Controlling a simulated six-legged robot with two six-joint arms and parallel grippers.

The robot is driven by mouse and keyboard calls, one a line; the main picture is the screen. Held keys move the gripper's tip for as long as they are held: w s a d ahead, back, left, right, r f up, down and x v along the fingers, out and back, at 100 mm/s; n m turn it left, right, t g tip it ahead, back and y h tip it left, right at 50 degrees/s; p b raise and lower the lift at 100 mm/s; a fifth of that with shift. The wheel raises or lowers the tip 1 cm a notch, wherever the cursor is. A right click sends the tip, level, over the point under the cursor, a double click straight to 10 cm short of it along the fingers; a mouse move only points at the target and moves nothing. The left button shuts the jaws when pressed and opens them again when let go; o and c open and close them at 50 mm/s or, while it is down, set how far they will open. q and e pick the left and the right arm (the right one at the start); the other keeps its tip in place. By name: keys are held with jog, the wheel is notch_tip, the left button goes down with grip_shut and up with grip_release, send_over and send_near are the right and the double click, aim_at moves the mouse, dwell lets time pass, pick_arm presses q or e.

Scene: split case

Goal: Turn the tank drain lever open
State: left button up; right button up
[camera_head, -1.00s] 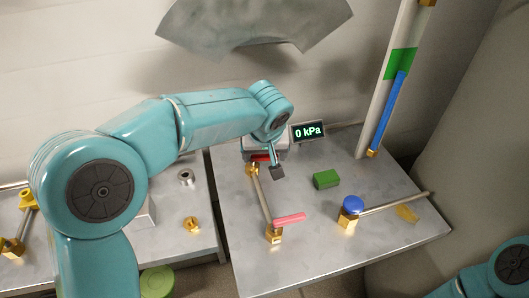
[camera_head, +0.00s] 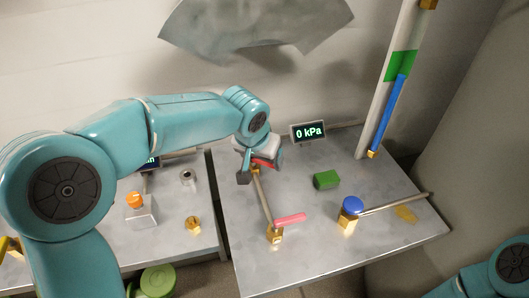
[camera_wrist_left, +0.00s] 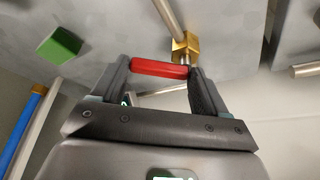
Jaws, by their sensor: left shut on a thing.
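My left gripper (camera_head: 260,166) is at the back left of the right-hand grey table. It is shut on a red lever (camera_head: 266,162). In the left wrist view the red lever (camera_wrist_left: 158,68) lies crosswise between the two fingers, its right end by a brass valve block (camera_wrist_left: 186,46). In the head view the gripper partly hides that valve. A second, pinkish lever (camera_head: 290,218) sits on a brass valve (camera_head: 275,235) nearer the front, joined by a pipe (camera_head: 263,198). My right gripper is out of view.
A 0 kPa display (camera_head: 308,132) stands behind the gripper. A green block (camera_head: 326,180) and a blue-knobbed valve (camera_head: 351,206) are to the right. A tall level gauge with a blue column (camera_head: 388,117) stands at the back. An orange button box (camera_head: 137,208) is on the left table.

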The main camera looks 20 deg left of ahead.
pick_arm(q)
jog(key=m+p, duration=0.1)
jog(key=m+h+p, duration=0.1)
jog(key=m, duration=0.1)
jog(key=s+a+m+h+p, duration=0.1)
jog(key=m, duration=0.1)
jog(key=shift+r+g, duration=0.2)
jog(key=shift+g, duration=0.1)
jog(key=m, duration=0.2)
jog(key=shift+s+a+f+m+g+h+p, duration=0.1)
jog(key=shift+s+a+m+g+h+p, duration=0.1)
jog(key=shift+a+m+g+h+p, duration=0.15)
jog(key=shift+s+a+m+g+h, duration=0.1)
jog(key=shift+m+g+h, duration=0.1)
jog(key=shift+m, duration=0.4)
jog(key=shift+s+a+m+g+h, duration=0.1)
jog(key=shift+m+g+h, duration=0.05)
jog(key=shift+m, duration=0.4)
jog(key=o, duration=1.1)
jog(key=shift+c, duration=0.2)
